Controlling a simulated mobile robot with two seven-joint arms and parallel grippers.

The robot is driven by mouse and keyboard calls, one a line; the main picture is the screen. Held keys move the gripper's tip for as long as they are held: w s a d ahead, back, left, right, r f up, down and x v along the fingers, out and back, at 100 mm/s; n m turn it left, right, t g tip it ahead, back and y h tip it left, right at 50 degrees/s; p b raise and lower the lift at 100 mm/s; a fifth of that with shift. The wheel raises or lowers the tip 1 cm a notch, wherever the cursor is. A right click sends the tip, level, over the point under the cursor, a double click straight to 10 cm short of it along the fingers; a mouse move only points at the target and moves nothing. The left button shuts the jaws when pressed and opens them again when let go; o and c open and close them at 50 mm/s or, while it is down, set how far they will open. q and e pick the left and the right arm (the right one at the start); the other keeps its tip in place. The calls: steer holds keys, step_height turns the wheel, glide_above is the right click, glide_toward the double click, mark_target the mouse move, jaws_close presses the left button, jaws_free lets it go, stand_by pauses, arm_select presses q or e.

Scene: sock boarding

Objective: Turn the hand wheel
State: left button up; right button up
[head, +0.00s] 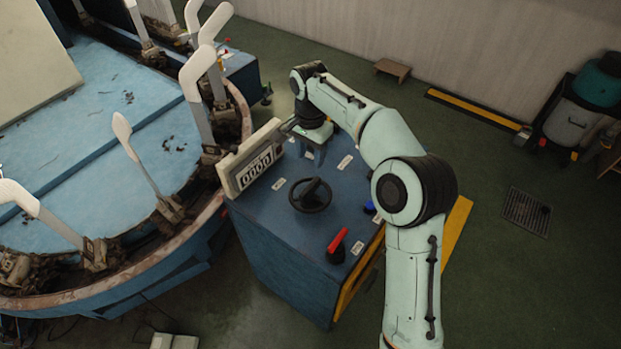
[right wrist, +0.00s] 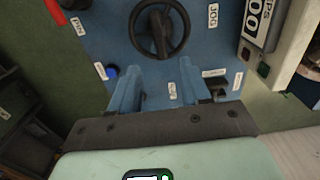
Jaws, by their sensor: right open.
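The hand wheel (head: 310,195) is a small black ring with a dark bar or handle across it. It is mounted on the top of a blue control cabinet (head: 272,245). In the right wrist view the hand wheel (right wrist: 160,30) lies beyond my fingertips, near the top edge. My right gripper (head: 317,156) is at the far side of the cabinet top, on the other side of the wheel from the red lever. In the right wrist view its two blue fingers (right wrist: 157,78) are spread apart with nothing between them, clear of the wheel. My left gripper is out of sight.
A red lever (head: 337,240) and a blue button (head: 369,207) sit near the wheel. A display panel (head: 252,158) stands along the cabinet's left edge. A round machine with white paddle forms (head: 197,75) is at left. Green floor is open at right.

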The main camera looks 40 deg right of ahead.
mark_target(310, 186)
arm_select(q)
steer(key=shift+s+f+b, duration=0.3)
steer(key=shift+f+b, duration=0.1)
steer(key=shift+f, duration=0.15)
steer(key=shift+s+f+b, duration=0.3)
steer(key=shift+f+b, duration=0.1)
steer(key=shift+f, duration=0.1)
arm_select(e)
step_height(310, 186, down, 12)
steer(key=shift+a+r, duration=0.1)
steer(key=shift+r, duration=0.1)
steer(key=shift+c, duration=0.3)
jaws_close()
